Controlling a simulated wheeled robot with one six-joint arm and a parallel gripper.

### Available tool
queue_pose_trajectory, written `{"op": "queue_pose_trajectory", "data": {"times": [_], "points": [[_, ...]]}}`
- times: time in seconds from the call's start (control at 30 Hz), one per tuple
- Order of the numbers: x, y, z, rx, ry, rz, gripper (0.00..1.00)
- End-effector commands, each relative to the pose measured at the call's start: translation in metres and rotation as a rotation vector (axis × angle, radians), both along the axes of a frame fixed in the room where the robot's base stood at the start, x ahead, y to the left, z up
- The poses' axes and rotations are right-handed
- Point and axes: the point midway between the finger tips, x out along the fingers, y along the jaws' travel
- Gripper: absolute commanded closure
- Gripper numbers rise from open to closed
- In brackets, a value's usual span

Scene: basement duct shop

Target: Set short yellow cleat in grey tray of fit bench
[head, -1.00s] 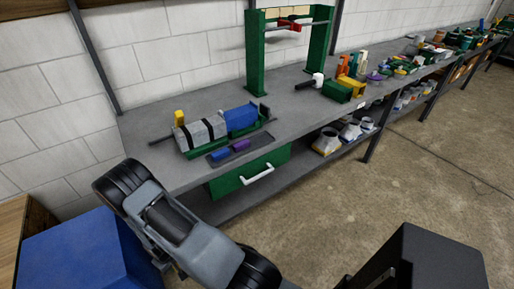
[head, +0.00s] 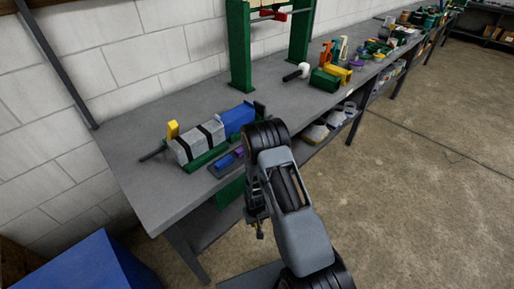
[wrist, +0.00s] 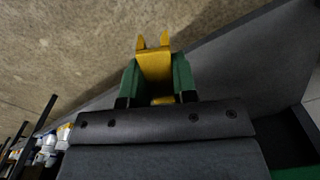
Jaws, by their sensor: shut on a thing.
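My gripper (wrist: 155,80) is shut on a yellow cleat (wrist: 154,64), held between its green fingers with a two-pronged end sticking out past them. In the head view my gripper (head: 257,222) hangs below my arm, off the front edge of the grey bench (head: 160,205); only a small bit of yellow shows there. A dark grey tray (head: 215,171) lies near the bench's front edge, holding a blue piece (head: 225,161) and a purple piece (head: 239,152). My arm stands close to the tray's right side.
A green frame (head: 240,50) stands farther back. A blue box (head: 85,268) is at lower left. The bench's left front is bare.

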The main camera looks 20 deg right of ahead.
Motion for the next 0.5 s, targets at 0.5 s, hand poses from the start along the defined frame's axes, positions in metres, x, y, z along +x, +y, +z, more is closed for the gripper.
{"op": "queue_pose_trajectory", "data": {"times": [0.5], "points": [[0.039,-0.143,0.245,-0.002,-0.021,-0.677,1.0]]}}
